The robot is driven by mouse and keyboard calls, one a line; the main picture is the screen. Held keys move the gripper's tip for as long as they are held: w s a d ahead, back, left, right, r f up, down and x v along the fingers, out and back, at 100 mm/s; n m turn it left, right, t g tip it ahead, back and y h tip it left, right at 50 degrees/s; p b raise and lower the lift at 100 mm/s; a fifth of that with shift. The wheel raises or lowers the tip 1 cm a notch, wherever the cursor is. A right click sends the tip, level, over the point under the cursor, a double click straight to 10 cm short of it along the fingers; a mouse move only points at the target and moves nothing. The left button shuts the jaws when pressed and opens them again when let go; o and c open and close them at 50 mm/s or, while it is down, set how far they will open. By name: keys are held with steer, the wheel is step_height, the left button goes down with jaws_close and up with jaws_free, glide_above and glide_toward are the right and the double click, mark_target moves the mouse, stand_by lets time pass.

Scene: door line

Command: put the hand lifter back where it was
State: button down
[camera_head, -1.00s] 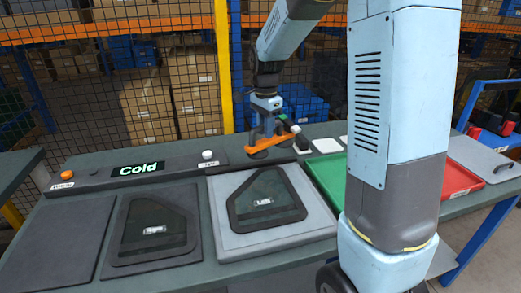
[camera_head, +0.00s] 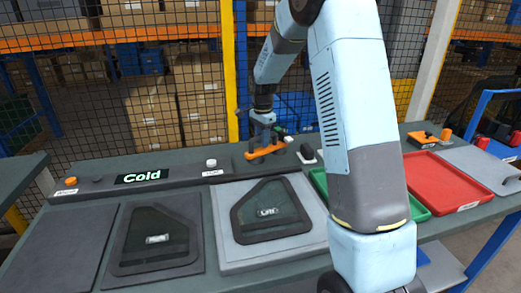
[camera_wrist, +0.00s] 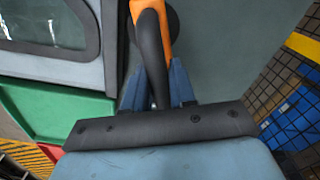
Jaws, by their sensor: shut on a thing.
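The hand lifter (camera_head: 266,152) is an orange bar with dark pads beneath it. It is low over the back of the grey-green bench, right of a white button, in the head view. I cannot tell whether its pads touch the bench. My gripper (camera_head: 264,124) is above it and shut on it. In the wrist view, the lifter's black-and-orange handle (camera_wrist: 152,50) lies between my gripper's blue fingers (camera_wrist: 157,88). The lifter's far end is cut off there.
A small dark-and-white item (camera_head: 306,154) stands just right of the lifter. Two dark window panels (camera_head: 268,212) (camera_head: 157,240) lie in front. A green tray (camera_head: 320,181), partly behind my arm, and a red tray (camera_head: 452,182) are to the right. A mesh fence (camera_head: 180,60) stands behind.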

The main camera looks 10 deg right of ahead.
steer(key=shift+w+d+f, duration=0.1)
steer(key=shift+w+f, duration=0.3)
steer(key=shift+f, duration=0.55)
steer(key=shift+w+a+f, duration=0.1)
steer(key=shift+w+f, duration=0.25)
steer(key=shift+f, duration=0.65)
steer(key=shift+w+d+f, duration=0.1)
steer(key=shift+w+f, duration=0.3)
steer(key=shift+f, duration=0.55)
steer(key=c, duration=0.9)
jaws_free()
